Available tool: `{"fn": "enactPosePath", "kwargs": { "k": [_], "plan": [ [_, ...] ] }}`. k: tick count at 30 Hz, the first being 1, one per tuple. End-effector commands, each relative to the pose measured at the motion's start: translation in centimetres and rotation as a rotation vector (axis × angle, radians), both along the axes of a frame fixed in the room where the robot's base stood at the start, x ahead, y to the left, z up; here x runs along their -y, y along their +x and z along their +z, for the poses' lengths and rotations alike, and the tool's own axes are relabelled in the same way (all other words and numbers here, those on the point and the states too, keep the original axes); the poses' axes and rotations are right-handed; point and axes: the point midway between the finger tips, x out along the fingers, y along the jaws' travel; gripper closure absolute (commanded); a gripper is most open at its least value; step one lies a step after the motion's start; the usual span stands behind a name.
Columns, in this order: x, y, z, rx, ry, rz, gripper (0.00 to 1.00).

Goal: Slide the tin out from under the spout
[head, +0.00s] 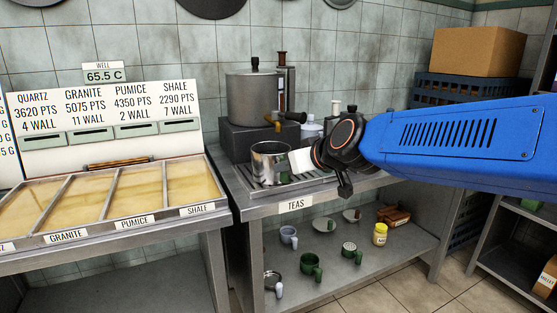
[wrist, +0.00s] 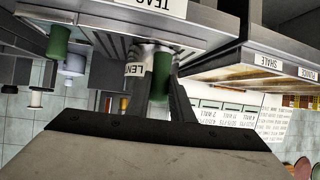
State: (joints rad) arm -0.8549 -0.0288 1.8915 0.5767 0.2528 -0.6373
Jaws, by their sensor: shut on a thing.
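The tin (head: 268,163), a shiny open metal can, stands upright on the ribbed drip tray (head: 262,187), below the pot's spout (head: 276,124). My gripper (head: 305,160) reaches in from the right at the tin's side, shut on it. A white label shows between the tin and my gripper. In the wrist view my gripper's fingers (wrist: 162,88) close around a green grip (wrist: 162,74) beside a white label reading "LENT". The tin's body is mostly hidden there. In the head view, the fingertips are hard to make out.
A large lidded pot (head: 253,98) stands on a dark block (head: 247,140) behind the tin. A counter of sand trays (head: 110,205) lies to the left. Cups and a yellow jar (head: 380,234) sit on the shelf below. The tray's front edge is clear.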

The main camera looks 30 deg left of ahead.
Motion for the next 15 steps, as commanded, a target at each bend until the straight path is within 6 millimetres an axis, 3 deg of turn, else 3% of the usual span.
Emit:
{"fn": "enactPosePath", "kwargs": {
  "k": [15],
  "plan": [
    [-0.13, -0.57, 0.04, 0.001, 0.0, 0.0, 1.0]
  ]
}}
